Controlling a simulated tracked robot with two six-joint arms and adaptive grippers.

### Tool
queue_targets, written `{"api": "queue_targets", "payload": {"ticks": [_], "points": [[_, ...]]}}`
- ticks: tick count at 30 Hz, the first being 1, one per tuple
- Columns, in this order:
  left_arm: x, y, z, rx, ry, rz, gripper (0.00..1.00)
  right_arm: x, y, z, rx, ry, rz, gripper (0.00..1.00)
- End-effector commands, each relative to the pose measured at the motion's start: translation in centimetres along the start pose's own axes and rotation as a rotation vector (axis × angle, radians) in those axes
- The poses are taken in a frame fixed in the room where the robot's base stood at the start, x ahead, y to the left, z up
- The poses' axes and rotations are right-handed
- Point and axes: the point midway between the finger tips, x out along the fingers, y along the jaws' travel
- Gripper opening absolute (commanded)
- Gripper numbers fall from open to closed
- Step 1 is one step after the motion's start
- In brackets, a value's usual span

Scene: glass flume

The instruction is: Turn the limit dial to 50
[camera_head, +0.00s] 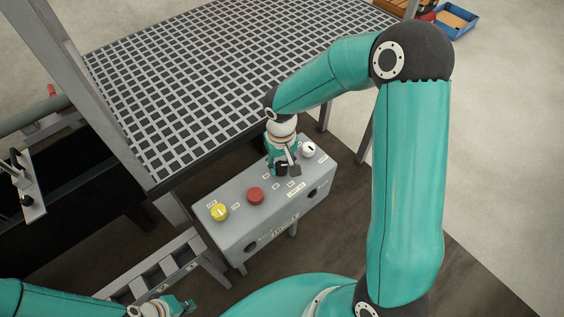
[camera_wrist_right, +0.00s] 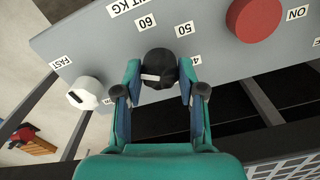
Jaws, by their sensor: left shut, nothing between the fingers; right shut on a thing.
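The black limit dial (camera_wrist_right: 160,64) sits on the grey control box (camera_head: 233,232), with number labels 60 (camera_wrist_right: 146,23) and 50 (camera_wrist_right: 184,29) above it in the right wrist view and a partly hidden label starting with 4 at its right. A short white mark (camera_wrist_right: 150,77) shows on the dial's lower left; which number it points at I cannot tell. My right gripper (camera_wrist_right: 160,88) is shut on the dial, one finger on each side. In the head view it reaches down onto the box (camera_head: 284,170). My left gripper (camera_head: 186,305) is shut and empty at the bottom left.
On the same box are a yellow knob (camera_head: 219,212), a red button (camera_head: 256,196) and a white knob (camera_head: 308,149) by the FAST label (camera_wrist_right: 61,62). A metal grating table (camera_head: 200,90) stands just behind the box. Open floor lies at the right.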

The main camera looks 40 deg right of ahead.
Motion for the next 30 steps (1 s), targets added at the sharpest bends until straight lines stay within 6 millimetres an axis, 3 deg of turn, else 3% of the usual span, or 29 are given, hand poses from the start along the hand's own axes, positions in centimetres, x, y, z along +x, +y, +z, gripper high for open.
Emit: {"api": "queue_targets", "payload": {"ticks": [14,30], "points": [[0.6,-0.2,0.0,0.0,0.0,0.0,0.0,0.0,0.0,-0.1,-0.116,0.004,-0.001,0.05],[1.8,-0.7,0.0,0.0,0.0,0.0,0.0,0.0,0.0,-0.1,-0.583,0.005,0.0,0.05]]}}
